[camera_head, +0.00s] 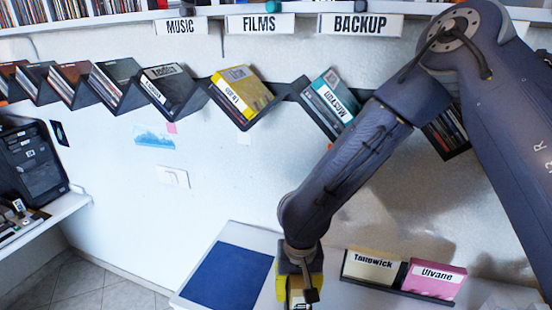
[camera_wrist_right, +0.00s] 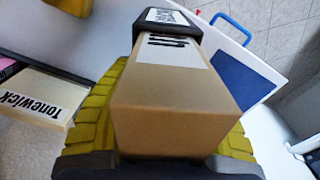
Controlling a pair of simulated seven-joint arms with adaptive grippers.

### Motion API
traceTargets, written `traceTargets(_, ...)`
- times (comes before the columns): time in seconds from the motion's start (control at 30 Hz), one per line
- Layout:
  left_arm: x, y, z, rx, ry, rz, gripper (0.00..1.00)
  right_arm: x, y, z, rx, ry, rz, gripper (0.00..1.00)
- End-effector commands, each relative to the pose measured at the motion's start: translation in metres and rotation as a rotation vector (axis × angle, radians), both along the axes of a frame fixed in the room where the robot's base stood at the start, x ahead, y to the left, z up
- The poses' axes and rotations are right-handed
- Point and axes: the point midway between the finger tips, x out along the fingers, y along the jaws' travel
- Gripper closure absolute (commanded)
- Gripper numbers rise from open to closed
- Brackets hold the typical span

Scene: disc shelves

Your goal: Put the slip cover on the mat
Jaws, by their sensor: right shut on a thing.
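My right gripper (camera_head: 299,290) is over the front of the white counter, to the right of the blue mat (camera_head: 228,278). In the right wrist view its yellow pads (camera_wrist_right: 160,120) are shut on a tan box-shaped slip cover (camera_wrist_right: 170,105) with a pale striped label. A black case (camera_wrist_right: 178,28) with a white label shows at the cover's far end; I cannot tell how deep it sits inside. The mat also shows beyond it in the right wrist view (camera_wrist_right: 240,80). A yellow piece (camera_wrist_right: 70,5) at the top edge may be my left gripper, mostly out of frame.
A dark rack (camera_head: 385,287) right of my right gripper holds the cream Tonewick case (camera_head: 372,267) and the pink Ulvane case (camera_head: 433,280). Angled wall shelves (camera_head: 207,85) hold discs under signs. A blue handle (camera_wrist_right: 230,25) shows in the wrist view. The mat looks bare.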

Motion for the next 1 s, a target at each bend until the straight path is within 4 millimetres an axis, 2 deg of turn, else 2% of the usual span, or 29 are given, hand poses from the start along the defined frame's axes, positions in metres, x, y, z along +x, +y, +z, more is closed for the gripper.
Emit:
traceTargets(0.13,0.0,0.0,0.0,0.0,0.0,0.0,0.0,0.0,-0.017,0.002,-0.001,-0.002,-0.022,0.99)
traceTargets(0.47,0.0,0.0,0.0,0.0,0.0,0.0,0.0,0.007,-0.021,0.013,0.002,-0.003,0.034,0.99)
traceTargets(1.0,-0.001,0.0,0.0,0.0,0.0,0.0,0.0,0.047,-0.017,0.078,0.003,-0.002,0.495,0.99)
